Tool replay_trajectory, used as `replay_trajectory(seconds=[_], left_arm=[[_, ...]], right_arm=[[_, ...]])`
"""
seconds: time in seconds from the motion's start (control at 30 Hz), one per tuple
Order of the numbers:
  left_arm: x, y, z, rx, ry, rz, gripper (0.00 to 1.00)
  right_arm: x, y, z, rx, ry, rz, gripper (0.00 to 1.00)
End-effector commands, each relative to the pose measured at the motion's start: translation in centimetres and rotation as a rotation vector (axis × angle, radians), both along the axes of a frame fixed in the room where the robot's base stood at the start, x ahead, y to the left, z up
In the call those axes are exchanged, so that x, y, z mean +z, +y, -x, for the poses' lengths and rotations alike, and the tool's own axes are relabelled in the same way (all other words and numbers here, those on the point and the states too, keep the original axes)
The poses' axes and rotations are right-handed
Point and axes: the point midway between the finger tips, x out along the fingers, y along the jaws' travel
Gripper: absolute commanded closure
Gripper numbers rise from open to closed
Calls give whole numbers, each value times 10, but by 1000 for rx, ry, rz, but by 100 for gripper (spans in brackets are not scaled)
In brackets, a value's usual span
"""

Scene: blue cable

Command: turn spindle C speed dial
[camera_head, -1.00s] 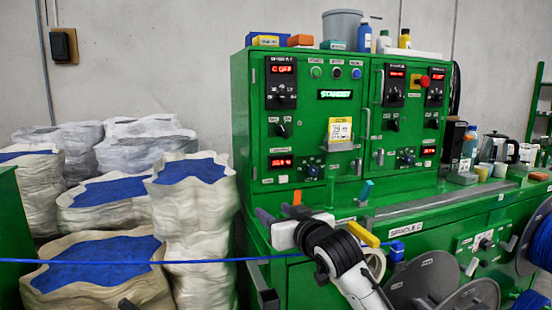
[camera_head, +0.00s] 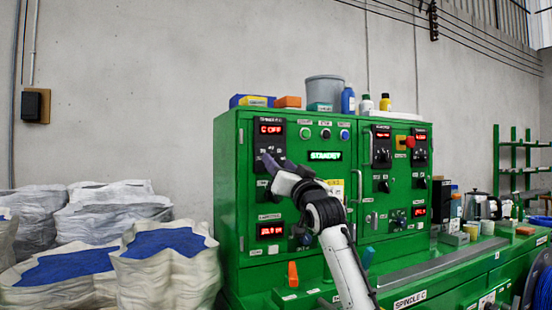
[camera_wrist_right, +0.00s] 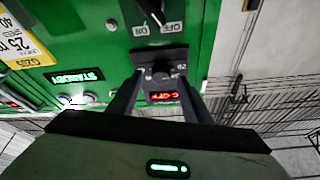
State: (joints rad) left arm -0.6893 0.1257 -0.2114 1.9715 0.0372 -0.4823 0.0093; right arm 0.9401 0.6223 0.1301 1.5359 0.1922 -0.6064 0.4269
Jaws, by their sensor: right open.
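The spindle C speed controller is a black box (camera_head: 261,138) with a red "C OFF" display (camera_head: 270,129), at the upper left of the green cabinet. My right gripper (camera_head: 268,162) is at its lower part, fingers open, and largely hides the dial in the head view. In the right wrist view the picture is upside down: the black speed dial (camera_wrist_right: 161,73) shows between the two open fingertips, above the red display (camera_wrist_right: 163,96). I cannot tell whether the fingers touch the dial. My left gripper is not in view.
An ON/OFF switch (camera_wrist_right: 152,10) is close to the dial. A green "STANDBY" display (camera_head: 325,156) and coloured buttons (camera_head: 325,134) are to the right. A yellow label (camera_head: 336,188) hangs behind my right arm. White sacks (camera_head: 165,265) stand at the left.

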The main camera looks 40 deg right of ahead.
Motion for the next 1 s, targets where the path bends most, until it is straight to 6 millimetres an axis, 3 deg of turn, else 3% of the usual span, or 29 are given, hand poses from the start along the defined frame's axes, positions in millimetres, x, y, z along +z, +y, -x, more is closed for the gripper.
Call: replay_trajectory(seconds=[0.2, 0.57, 0.83, 1.0], left_arm=[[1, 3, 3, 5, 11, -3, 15], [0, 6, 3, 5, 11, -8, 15], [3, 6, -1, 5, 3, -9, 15], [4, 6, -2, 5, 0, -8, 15]], right_arm=[[9, -7, -19, 1, 0, -2, 55], [9, -8, -23, 2, 0, -1, 55], [9, -9, -23, 1, 1, -1, 96], [9, -8, -23, 1, -2, -8, 96]])
